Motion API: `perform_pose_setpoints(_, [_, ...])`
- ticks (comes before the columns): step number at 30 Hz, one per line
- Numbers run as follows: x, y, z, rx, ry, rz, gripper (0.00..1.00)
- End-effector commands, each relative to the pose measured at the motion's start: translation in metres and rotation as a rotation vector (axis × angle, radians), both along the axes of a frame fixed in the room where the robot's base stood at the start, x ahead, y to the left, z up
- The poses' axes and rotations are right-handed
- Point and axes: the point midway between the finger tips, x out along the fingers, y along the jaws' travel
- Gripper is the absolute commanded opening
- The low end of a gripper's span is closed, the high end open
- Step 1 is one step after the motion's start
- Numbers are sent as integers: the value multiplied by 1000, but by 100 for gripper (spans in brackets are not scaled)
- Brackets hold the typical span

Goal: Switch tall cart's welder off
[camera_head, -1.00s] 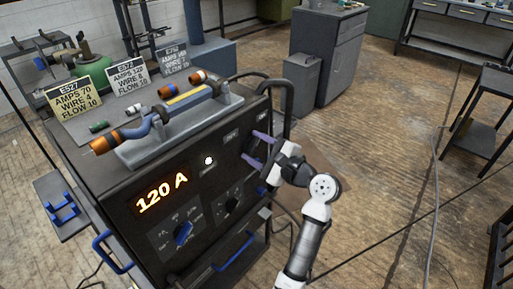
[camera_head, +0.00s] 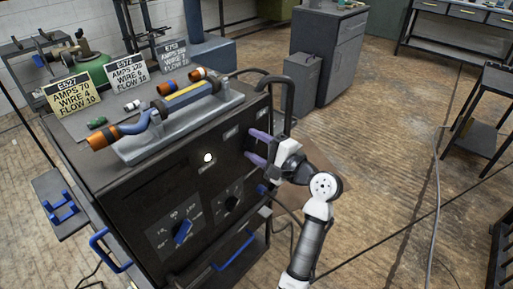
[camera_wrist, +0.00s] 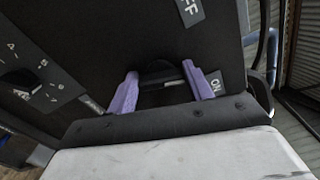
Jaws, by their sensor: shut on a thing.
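The black welder (camera_head: 88,182) stands on its cart with its front panel towards me. The panel area where an amps readout would show is dark. A small white lamp (camera_head: 208,157) is lit above a blue-handled dial (camera_head: 182,231). My gripper (camera_head: 257,147) is at the panel's upper right. In the wrist view, my gripper's purple fingers (camera_wrist: 161,76) stand either side of a black rotary knob (camera_wrist: 158,69) and are shut on it. An OFF label (camera_wrist: 189,10) and an ON label (camera_wrist: 216,84) show near the knob. In the head view the knob is mostly hidden by my gripper.
A welding torch (camera_head: 165,118) lies in a grey holder on the welder's top. Several spec cards, including a yellow one (camera_head: 72,94), stand behind it. A black pipe handle (camera_head: 289,105) rises at the right corner, close to my gripper. The floor (camera_head: 390,150) at right is mostly open.

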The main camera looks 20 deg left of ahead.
Motion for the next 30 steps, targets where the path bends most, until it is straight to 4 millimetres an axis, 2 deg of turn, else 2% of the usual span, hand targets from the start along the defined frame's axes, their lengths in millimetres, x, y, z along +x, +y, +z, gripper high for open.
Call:
perform_pose_setpoints(18, [0, -1, -8, -202, -551, -1, 28])
perform_pose_setpoints(30, [1, -1, -8, -301, -822, 0, 28])
